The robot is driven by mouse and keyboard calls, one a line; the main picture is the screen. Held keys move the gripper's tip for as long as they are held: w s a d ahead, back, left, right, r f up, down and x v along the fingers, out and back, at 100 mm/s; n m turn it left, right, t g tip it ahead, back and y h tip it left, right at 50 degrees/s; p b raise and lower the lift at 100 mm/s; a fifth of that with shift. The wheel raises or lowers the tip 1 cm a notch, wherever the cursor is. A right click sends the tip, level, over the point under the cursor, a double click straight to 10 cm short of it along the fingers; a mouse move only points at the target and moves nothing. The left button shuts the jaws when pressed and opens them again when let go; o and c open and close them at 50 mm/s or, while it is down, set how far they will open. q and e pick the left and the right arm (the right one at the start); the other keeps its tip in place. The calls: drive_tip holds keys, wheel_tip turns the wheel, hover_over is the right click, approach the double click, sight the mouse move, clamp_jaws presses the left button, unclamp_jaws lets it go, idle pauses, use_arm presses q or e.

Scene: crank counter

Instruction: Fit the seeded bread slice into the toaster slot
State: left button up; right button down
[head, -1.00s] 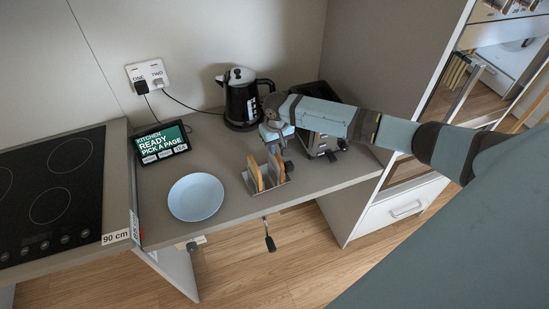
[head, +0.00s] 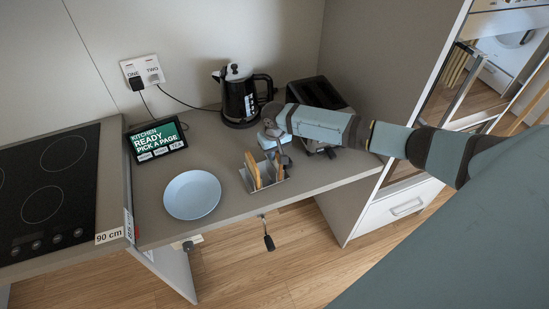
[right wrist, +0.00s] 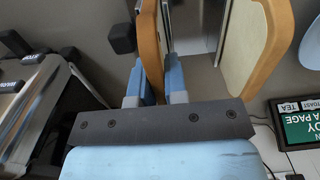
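Two bread slices stand in a metal rack (head: 246,184) on the counter. The left slice (head: 253,170) and the right slice are close together; seeds cannot be made out. My right gripper (head: 279,152) is low over the rack's right side, pointing down. In the right wrist view its two fingers (right wrist: 155,65) lie on either side of one slice (right wrist: 152,35); whether they press on it is unclear. The other slice (right wrist: 255,45) is to the right. The toaster (head: 318,91) is behind my right arm, partly hidden; its side also shows in the right wrist view (right wrist: 35,115). My left gripper is out of view.
A black kettle (head: 239,97) stands behind the rack. A blue plate (head: 192,195) and a tablet (head: 157,141) are to the left, beside the dark hob (head: 50,185). A crank handle (head: 268,241) hangs below the counter's front edge. A tall cabinet wall stands right.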

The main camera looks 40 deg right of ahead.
drive_tip(key=shift+r+p, duration=1.65)
drive_tip(key=shift+r, duration=0.1)
wheel_tip(320, 180, up, 2)
drive_tip(key=shift+r, duration=1.55)
